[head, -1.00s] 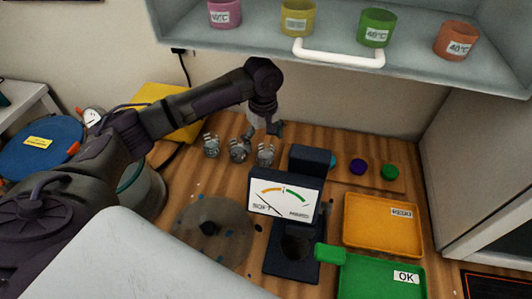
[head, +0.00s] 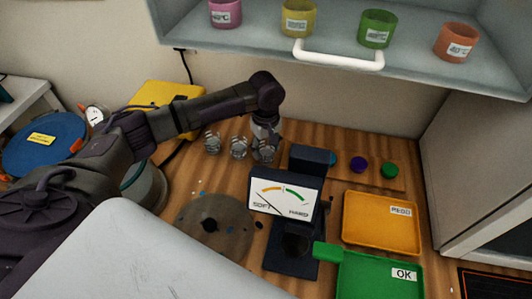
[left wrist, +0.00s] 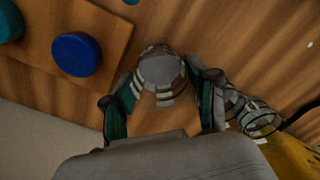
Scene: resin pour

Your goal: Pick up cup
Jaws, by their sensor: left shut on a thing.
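Three small clear cups stand in a row on the wooden table: the left cup (head: 212,143), the middle cup (head: 238,148) and the right cup (head: 264,154). My left gripper (head: 265,143) reaches down onto the right cup and partly hides it. In the left wrist view, that cup (left wrist: 160,72) sits between the two fingers of my left gripper (left wrist: 167,82), which is shut on it. The cup looks upright and at table level; I cannot tell whether it is lifted. My right gripper is not in view.
A dark hardness meter (head: 285,196) stands just right of the gripper. A board (head: 375,178) with coloured discs, an orange tray (head: 382,225) and a green tray (head: 380,278) lie further right. A shelf (head: 415,68) with coloured cups hangs above. A yellow box (head: 160,95) stands left.

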